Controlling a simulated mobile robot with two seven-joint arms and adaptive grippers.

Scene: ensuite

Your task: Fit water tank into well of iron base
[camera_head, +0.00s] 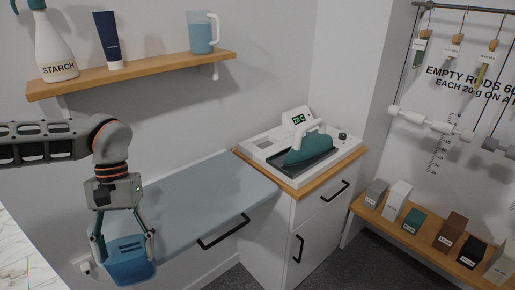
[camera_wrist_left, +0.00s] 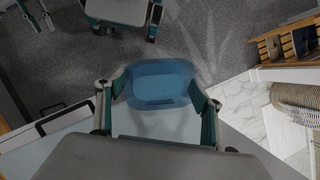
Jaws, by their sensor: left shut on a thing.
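The blue translucent water tank (camera_head: 128,262) is held between the fingers of my left gripper (camera_head: 122,246), low at the front left of the head view. It also shows in the left wrist view (camera_wrist_left: 160,84), between both teal fingers. The gripper is shut on it, in front of the blue board. The white iron base (camera_head: 260,150) sits on the wood-topped cabinet, well to the right of and beyond the tank. A teal iron (camera_head: 307,150) rests on the base's dark plate. The well cannot be made out clearly. My right gripper is not seen in the head view.
The blue board (camera_head: 200,205) with a black handle lies between my left gripper and the cabinet (camera_head: 318,215); its top is clear. A shelf (camera_head: 140,75) with a starch bottle, tube and jug hangs above. A low shelf (camera_head: 400,228) with small boxes stands right.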

